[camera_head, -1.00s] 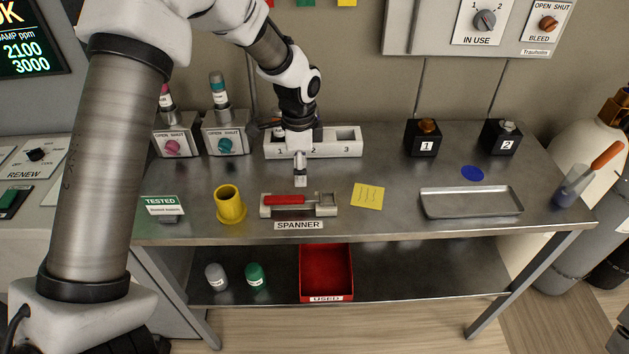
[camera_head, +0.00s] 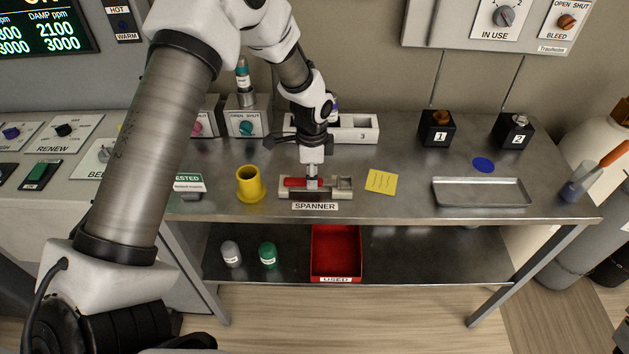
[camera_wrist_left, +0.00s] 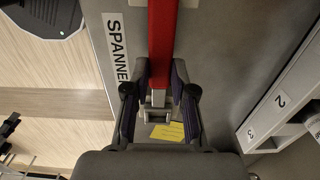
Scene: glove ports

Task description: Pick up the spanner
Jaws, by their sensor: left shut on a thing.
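The spanner (camera_head: 294,182) has a red handle and lies across its pale rest (camera_head: 343,188) near the front edge of the bench, behind the label reading SPANNER. My left gripper (camera_head: 312,183) points down and is shut on the red handle. In the left wrist view the red spanner (camera_wrist_left: 162,40) runs between the two fingers of my left gripper (camera_wrist_left: 160,88). The spanner is level and still at its rest. My right gripper is in neither view.
A yellow cup (camera_head: 250,184) stands left of the rest, and a yellow note (camera_head: 381,181) lies to its right. A numbered white rack (camera_head: 358,133) stands behind my gripper. A metal tray (camera_head: 482,192) is further right. A red bin (camera_head: 336,253) sits on the lower shelf.

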